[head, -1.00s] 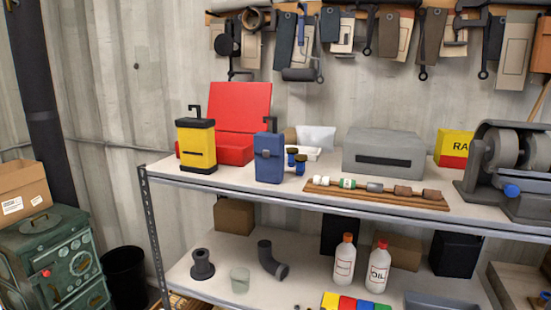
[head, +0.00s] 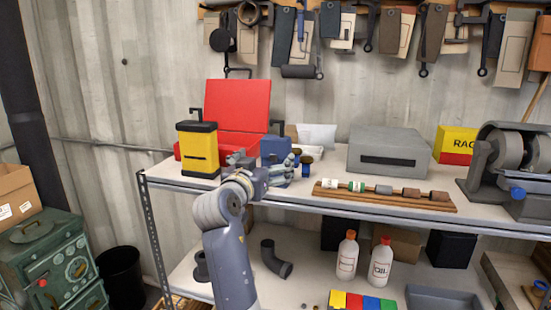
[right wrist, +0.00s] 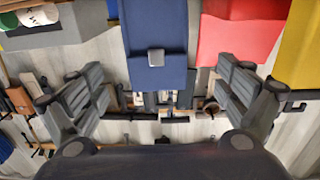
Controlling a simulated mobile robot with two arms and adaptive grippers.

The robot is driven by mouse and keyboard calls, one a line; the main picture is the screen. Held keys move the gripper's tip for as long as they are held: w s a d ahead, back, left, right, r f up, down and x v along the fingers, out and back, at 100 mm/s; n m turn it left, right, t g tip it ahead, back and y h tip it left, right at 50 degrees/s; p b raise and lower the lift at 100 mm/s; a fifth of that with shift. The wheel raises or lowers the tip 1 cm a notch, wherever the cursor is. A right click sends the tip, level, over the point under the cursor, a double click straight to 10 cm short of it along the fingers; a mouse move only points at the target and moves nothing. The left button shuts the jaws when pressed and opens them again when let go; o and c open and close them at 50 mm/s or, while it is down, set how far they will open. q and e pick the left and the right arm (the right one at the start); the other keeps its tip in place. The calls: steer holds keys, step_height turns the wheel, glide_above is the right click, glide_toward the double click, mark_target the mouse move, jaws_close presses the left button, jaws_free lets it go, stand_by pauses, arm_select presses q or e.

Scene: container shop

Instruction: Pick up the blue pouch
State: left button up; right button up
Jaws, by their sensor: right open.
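The blue pouch (head: 275,147) stands on the upper shelf, between the yellow and black lantern-like canister and the small blue pieces with dark tops. My right gripper (head: 264,168) is in front of it and hides its lower part. In the right wrist view the pouch (right wrist: 156,28) shows its front with a grey clasp. There my right gripper (right wrist: 158,80) is open, with one finger on each side of the pouch in the picture. The fingers appear apart from it. I cannot tell how deep the pouch lies between them. My left gripper is not in view.
The yellow canister (head: 198,150) and red open box (head: 238,108) stand left of the pouch. Small blue pieces with dark tops (head: 306,161) stand close on its right. A grey box (head: 388,152) and a wooden rack (head: 385,196) are farther right. The shelf's front edge runs below.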

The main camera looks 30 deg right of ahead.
mark_target(274, 154)
steer(key=shift+x, duration=1.1)
steer(key=p+x, duration=0.3)
steer(key=x, duration=0.1)
steer(key=shift+d+r, duration=0.15)
steer(key=shift+d, duration=0.2)
steer(key=shift+w+d, duration=0.2)
steer(key=shift+d, duration=0.1)
steer(key=shift+a, duration=0.15)
steer(key=shift+c, duration=0.5)
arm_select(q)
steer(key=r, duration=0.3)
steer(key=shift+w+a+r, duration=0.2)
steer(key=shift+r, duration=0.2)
arm_select(e)
steer(key=c, duration=1.1)
